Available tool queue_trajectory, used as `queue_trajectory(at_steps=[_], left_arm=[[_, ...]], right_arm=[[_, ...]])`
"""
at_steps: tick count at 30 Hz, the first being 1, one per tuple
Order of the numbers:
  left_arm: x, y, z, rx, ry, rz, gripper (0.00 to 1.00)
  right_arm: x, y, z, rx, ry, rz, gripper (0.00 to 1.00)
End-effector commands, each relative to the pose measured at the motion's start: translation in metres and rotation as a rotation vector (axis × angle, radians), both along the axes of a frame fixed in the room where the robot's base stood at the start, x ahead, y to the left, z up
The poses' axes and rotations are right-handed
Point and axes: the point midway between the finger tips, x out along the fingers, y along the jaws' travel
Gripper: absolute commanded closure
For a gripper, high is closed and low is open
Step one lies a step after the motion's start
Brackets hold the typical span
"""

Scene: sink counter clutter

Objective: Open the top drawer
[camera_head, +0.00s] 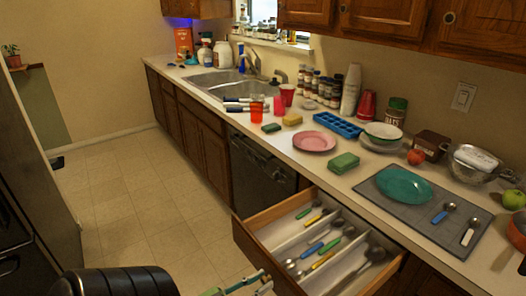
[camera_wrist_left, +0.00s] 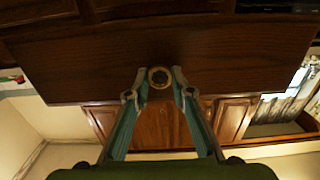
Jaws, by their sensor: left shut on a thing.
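The top drawer (camera_head: 250,242) is pulled well out from the counter, with its inside showing. It holds several spoons and utensils with coloured handles, laid between white dividers. My left gripper (camera_head: 264,281) is in front of the drawer face at the bottom of the head view. In the left wrist view, the wooden drawer front (camera_wrist_left: 235,60) fills the upper middle, and its round knob (camera_wrist_left: 159,77) sits between the two teal fingers of the left gripper (camera_wrist_left: 160,82). The fingers are shut on the knob. My right gripper is not in view.
The countertop above holds a grey mat (camera_head: 390,205) with a teal plate (camera_head: 403,186), a green sponge (camera_head: 344,162), a pink plate (camera_head: 314,141) and an orange pan (camera_head: 517,230). A dark dishwasher (camera_head: 258,168) is left of the drawer. The tiled floor (camera_head: 150,205) is clear.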

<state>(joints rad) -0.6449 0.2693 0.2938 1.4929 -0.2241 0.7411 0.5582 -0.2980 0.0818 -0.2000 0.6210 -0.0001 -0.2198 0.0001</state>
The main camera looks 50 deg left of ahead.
Motion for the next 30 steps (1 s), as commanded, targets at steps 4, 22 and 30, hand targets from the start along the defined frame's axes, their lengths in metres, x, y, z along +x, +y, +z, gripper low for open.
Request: queue_trajectory(at_steps=[4, 22, 30], left_arm=[[0.000, 0.000, 0.000, 0.000, 0.001, 0.000, 1.00], [-0.007, 0.001, -0.001, 0.000, 0.003, 0.001, 0.61], [-0.059, 0.005, -0.002, 0.001, 0.007, 0.001, 0.61]], right_arm=[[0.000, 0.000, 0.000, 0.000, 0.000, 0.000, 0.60], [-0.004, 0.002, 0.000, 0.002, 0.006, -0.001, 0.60], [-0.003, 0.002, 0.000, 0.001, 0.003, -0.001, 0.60]])
